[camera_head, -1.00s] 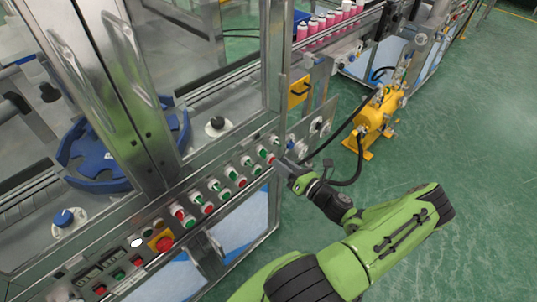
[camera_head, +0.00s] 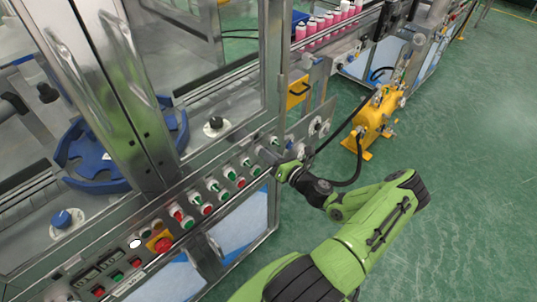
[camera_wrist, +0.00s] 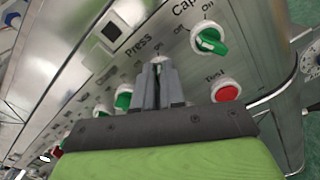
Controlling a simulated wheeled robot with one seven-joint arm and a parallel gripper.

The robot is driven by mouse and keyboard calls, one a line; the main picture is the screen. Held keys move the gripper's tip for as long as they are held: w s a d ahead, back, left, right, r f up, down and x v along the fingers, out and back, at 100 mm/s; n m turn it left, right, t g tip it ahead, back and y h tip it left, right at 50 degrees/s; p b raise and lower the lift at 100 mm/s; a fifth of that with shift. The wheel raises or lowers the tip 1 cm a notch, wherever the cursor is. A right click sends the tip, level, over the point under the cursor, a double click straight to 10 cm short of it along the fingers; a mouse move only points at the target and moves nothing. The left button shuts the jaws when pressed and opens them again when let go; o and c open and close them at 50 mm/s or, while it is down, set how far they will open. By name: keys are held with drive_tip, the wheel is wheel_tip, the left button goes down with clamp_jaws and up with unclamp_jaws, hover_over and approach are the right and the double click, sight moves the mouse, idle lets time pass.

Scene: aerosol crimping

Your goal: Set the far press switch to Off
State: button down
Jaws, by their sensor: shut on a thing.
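My gripper (camera_wrist: 157,88) is at the control panel in the wrist view, its two grey fingers close together on a switch under the label "Press". That press switch (camera_wrist: 160,61) shows only as a pale collar beyond the fingertips; its knob is hidden between the fingers, so its setting cannot be read. "On" and "Off" marks are printed around it. In the head view my gripper (camera_head: 268,156) is at the far right end of the row of switches, and the arm hides the switch there.
Right of the fingers, a green-knobbed switch (camera_wrist: 210,40) and a red button (camera_wrist: 228,90) sit close by. Another green switch (camera_wrist: 123,98) is to the left. In the head view, a yellow pump unit (camera_head: 372,120) with a black hose stands right of the panel.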

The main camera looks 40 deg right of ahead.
drive_tip(key=shift+n, duration=0.3)
drive_tip(key=n, duration=0.7)
drive_tip(key=a+n, duration=0.1)
drive_tip(key=n, duration=0.3)
drive_tip(key=shift+n, duration=0.3)
idle(0.4)
drive_tip(key=c, duration=1.2)
unclamp_jaws()
drive_tip(key=s, duration=1.5)
drive_tip(key=shift+s+d, duration=0.25)
drive_tip(key=shift+s, duration=0.15)
